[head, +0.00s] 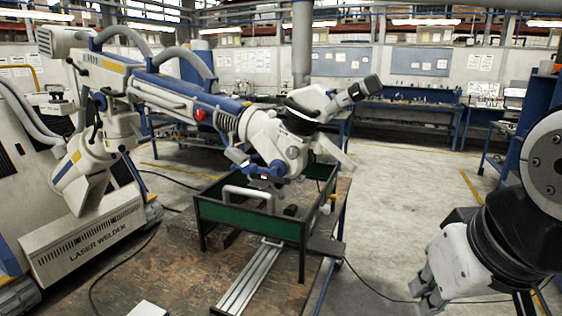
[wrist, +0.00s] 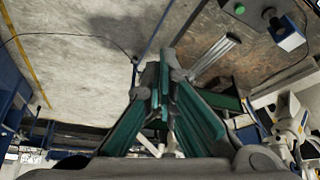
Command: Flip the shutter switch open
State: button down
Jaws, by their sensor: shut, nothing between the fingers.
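The laser welder's microscope head (head: 283,140), white with a dark eyepiece tube, hangs on a long white and blue arm (head: 160,85) over the workbench. I cannot make out a shutter switch for certain in either view. My gripper (head: 428,300) is at the lower right of the head view, well to the right of the microscope head and apart from it. In the wrist view, my gripper's fingertips (wrist: 163,72) meet and nothing is between them.
A green-walled tray frame (head: 250,222) with a white handle stands on the worn workbench (head: 160,265) below the microscope head. A metal rail (head: 250,278) lies in front. Open floor (head: 400,205) lies right of the bench.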

jog(key=shift+s+d+r, duration=0.15)
jog(key=shift+s+d, duration=0.35)
jog(key=shift+s, duration=0.35)
jog(key=w+a+f+n+g+b, duration=0.3)
jog(key=w+a+f+n+b, duration=0.8)
jog(key=a+n, duration=0.5)
jog(key=a+f+n+g+b, duration=0.2)
jog(key=a+f+n+b, duration=0.3)
jog(key=a+f+n, duration=0.7)
jog(key=a+n, duration=0.3)
jog(key=a, duration=0.1)
jog(key=shift+s+a+f+b, duration=0.15)
jog(key=shift+s+f+b, duration=0.15)
jog(key=shift+b, duration=0.1)
